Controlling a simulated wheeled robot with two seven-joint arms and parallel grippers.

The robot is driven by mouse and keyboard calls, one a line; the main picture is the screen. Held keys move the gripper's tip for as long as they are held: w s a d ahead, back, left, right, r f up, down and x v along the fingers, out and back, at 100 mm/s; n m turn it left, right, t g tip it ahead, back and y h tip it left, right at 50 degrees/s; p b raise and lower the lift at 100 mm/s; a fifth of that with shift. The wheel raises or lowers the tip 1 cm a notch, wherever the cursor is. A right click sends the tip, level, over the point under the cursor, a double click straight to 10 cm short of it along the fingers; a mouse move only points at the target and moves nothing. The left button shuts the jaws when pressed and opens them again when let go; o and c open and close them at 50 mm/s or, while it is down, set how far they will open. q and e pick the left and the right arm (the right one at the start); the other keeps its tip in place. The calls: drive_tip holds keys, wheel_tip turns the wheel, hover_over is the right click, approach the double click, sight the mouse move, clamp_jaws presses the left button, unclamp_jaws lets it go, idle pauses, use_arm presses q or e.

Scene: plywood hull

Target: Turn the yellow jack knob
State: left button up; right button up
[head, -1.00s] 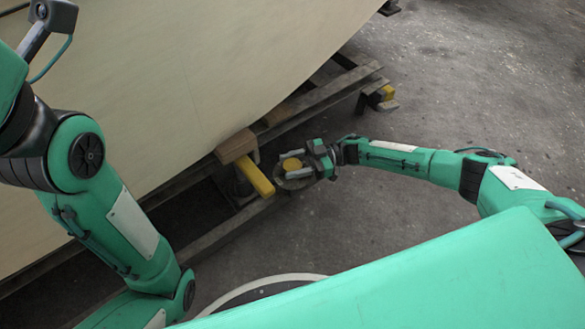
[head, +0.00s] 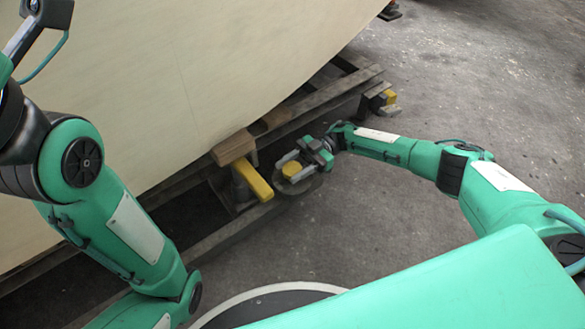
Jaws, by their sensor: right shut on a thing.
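The yellow jack knob (head: 292,169) is a short round piece above a dark round plate, beside the wooden rail under the hull. My right gripper (head: 292,167) comes in from the right with one finger on either side of the knob and is shut on it. Parts of the knob's sides are hidden by the fingers.
A yellow bar (head: 252,181) sticks out below a wooden block (head: 234,147) just left of the knob. The pale plywood hull (head: 180,70) curves above. The rail frame (head: 335,92) runs beneath it. Grey floor (head: 480,75) at right is clear.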

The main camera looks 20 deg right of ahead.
drive_tip(key=o, duration=1)
drive_tip(key=shift+w+d, duration=0.2)
drive_tip(key=shift+d, duration=0.2)
drive_tip(key=shift+b+v, duration=0.4)
drive_tip(key=shift+v, duration=6)
